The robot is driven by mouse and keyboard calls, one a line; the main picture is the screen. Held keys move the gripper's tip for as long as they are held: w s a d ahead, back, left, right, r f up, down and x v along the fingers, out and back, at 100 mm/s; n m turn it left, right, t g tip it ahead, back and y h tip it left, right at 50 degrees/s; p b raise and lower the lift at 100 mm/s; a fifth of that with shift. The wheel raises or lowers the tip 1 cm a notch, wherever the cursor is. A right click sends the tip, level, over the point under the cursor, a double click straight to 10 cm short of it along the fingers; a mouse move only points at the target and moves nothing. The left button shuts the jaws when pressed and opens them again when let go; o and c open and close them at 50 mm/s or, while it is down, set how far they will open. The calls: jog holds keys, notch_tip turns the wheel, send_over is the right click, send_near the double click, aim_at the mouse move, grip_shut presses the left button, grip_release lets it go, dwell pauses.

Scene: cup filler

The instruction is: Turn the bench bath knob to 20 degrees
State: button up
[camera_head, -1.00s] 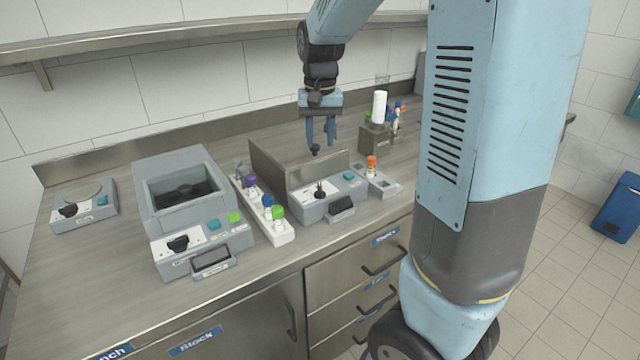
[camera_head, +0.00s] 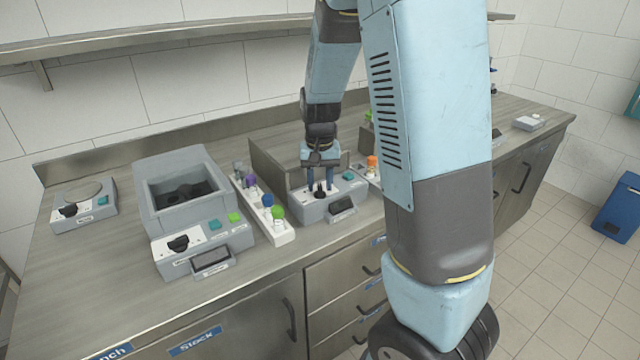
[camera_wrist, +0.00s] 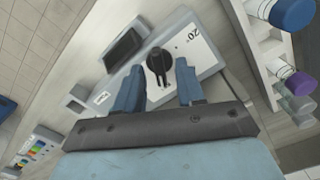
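My gripper (camera_head: 320,184) points down over the knob. In the wrist view its two blue fingers are apart, one on each side of the knob, with gaps visible and nothing held.
A white rack (camera_head: 270,216) of several capped tubes stands just left of the box. Further left are a larger grey device (camera_head: 183,210) and a small one (camera_head: 84,207), each with its own black knob. A dark display (camera_head: 341,206) juts from the box's front.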

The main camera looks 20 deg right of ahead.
jog(key=shift+f, duration=0.35)
grip_shut()
dwell(0.3)
